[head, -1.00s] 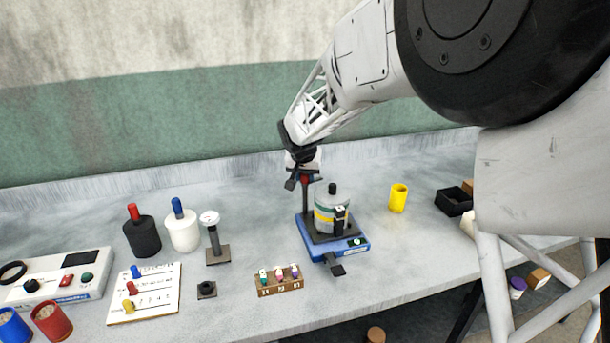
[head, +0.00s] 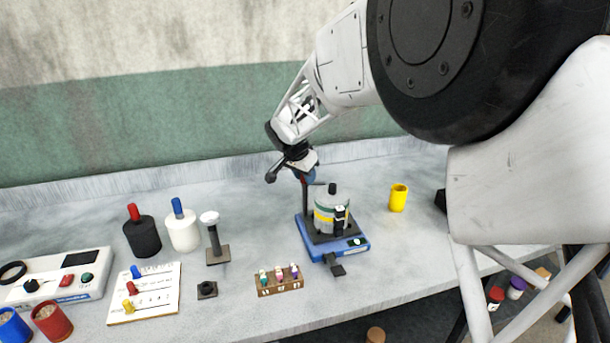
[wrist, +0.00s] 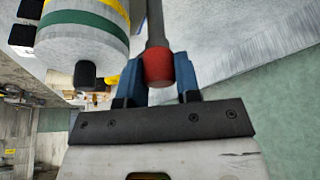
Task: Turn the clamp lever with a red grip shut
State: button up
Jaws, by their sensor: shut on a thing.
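The clamp lever's red grip (wrist: 158,68) sits between the two blue fingers of my gripper (wrist: 160,80) in the wrist view, with its grey rod running up out of the picture. In the head view the lever rod (head: 306,200) stands roughly upright behind the left side of a pale canister (head: 326,218) with yellow and green bands. The canister stands on a blue-based device (head: 313,248). My gripper (head: 308,177) is shut on the red grip at the rod's top, which it mostly hides in the head view.
A yellow cup (head: 398,198) stands right of the device. A small vial rack (head: 278,288) is in front, left of it. A post with a white top (head: 212,235), a white bottle (head: 183,232) and a black bottle (head: 142,238) stand further left.

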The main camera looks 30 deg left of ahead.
dwell(0.3)
jog(key=o, duration=0.9)
jog(key=shift+r, duration=0.1)
jog(key=shift+v, duration=3.8)
